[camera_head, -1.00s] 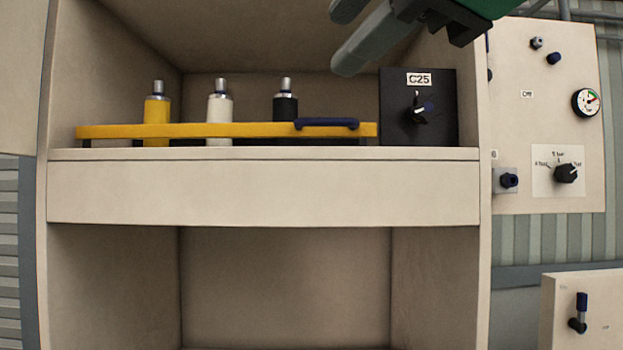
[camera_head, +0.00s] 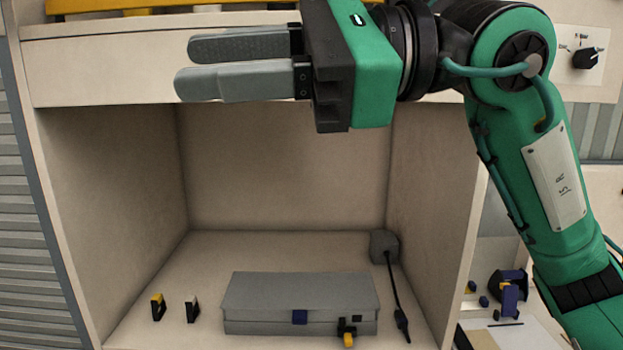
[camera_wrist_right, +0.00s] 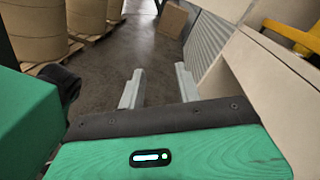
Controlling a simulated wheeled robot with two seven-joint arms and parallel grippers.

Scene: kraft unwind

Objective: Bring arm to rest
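My right arm, green and black, reaches in from the right in the head view. Its right gripper (camera_head: 245,65) points left in front of the cabinet's beige crossboard (camera_head: 110,70). In the right wrist view, the two grey fingers of the right gripper (camera_wrist_right: 158,88) stand apart with nothing between them, and the floor shows through the gap. My left arm and gripper are not in view.
The lower bay holds a grey case (camera_head: 290,295), two small blocks and a grey box with a black cable (camera_head: 392,285). A strip of yellow rail (camera_head: 110,6) shows above. Large rolls (camera_wrist_right: 35,30) on pallets and a cardboard box (camera_wrist_right: 173,18) stand beyond open floor.

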